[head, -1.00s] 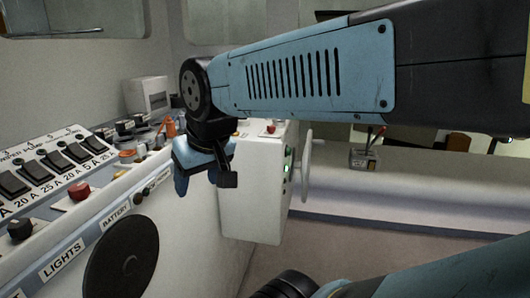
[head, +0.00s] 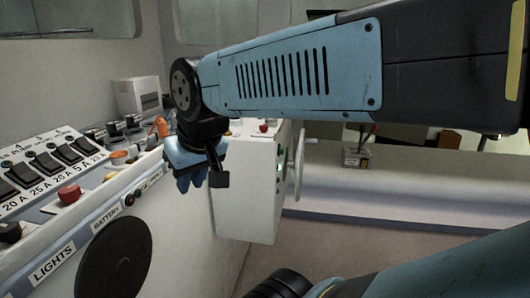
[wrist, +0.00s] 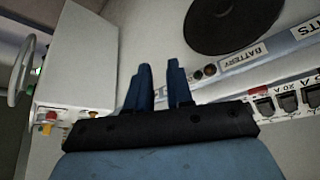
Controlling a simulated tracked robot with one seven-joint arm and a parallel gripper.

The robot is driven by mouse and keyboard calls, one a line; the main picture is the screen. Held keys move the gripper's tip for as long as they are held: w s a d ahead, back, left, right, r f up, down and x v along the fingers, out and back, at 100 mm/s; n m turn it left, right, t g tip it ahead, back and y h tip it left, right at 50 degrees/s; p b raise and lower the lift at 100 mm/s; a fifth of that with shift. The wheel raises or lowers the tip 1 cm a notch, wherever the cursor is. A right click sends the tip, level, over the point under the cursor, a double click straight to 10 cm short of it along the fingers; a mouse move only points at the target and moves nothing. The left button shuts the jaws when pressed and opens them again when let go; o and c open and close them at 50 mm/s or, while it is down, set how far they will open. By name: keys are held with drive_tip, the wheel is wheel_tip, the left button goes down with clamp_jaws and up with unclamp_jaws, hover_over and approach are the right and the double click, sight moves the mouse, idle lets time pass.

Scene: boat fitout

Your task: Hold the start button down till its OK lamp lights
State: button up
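In the wrist view, red and yellow buttons (wrist: 48,119) show on the box at the far left. My gripper (head: 188,184) hangs in front of the sloped switch panel, left of the box, fingers downward. In the wrist view my gripper (wrist: 159,66) has its two fingers apart with nothing between them, touching no button.
The switch panel (head: 50,170) at left has rocker switches, a red knob (head: 69,193) and BATTERY and LIGHTS labels. A black disc (head: 114,258) is on its front. A wheel (head: 295,165) stands at the box's right side. A small container (head: 356,158) sits on the bench behind.

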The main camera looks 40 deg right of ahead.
clamp_jaws()
idle(1.1)
